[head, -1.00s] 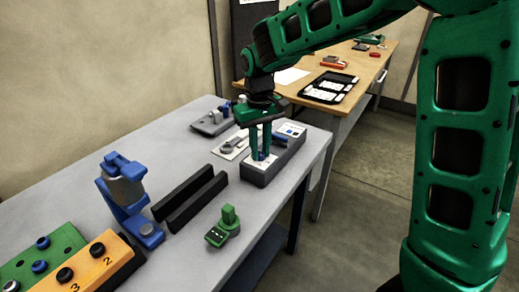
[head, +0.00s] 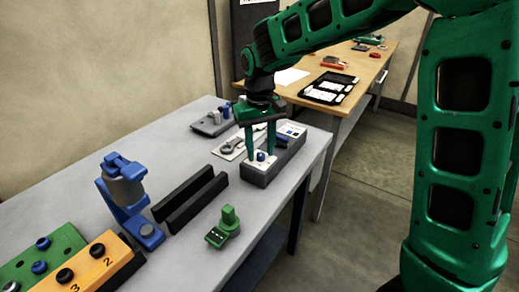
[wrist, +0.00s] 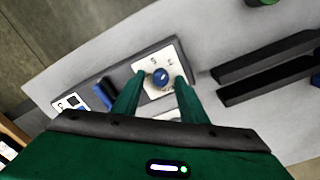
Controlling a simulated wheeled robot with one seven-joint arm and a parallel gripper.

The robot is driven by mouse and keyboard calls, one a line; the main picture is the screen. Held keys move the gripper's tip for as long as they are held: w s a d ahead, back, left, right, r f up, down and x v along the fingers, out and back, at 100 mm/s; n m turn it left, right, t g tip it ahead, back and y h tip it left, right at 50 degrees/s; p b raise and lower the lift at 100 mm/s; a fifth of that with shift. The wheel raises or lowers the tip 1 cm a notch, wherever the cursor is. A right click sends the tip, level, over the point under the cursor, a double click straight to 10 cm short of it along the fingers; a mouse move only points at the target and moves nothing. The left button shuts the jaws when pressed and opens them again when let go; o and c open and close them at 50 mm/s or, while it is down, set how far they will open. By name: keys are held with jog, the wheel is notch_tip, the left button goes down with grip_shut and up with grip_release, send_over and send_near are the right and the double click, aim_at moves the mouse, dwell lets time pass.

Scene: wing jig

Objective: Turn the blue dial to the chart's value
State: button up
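The blue dial (head: 261,156) sits on a white plate at the near end of a grey box (head: 262,178) on the grey table. In the wrist view the dial (wrist: 162,78) has a pale mark, and small dark characters stand around it on the plate; I cannot read them surely. My gripper (head: 259,159) is open, pointing down, with one finger on each side of the dial and gaps showing. Its fingers also flank the dial in the wrist view (wrist: 160,83). A white card with dark and blue patches (head: 292,130) is at the box's far end; its values are too small to read.
A blue block (head: 281,142) sits on the box between dial and card. Two black bars (head: 190,197), a green device (head: 225,226) and a blue clamp-like stand (head: 126,195) are on the table. A wooden table (head: 347,62) stands behind.

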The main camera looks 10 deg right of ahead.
aim_at(260, 153)
notch_tip(260, 153, up, 11)
jog(key=shift+f, duration=0.15)
dwell(0.5)
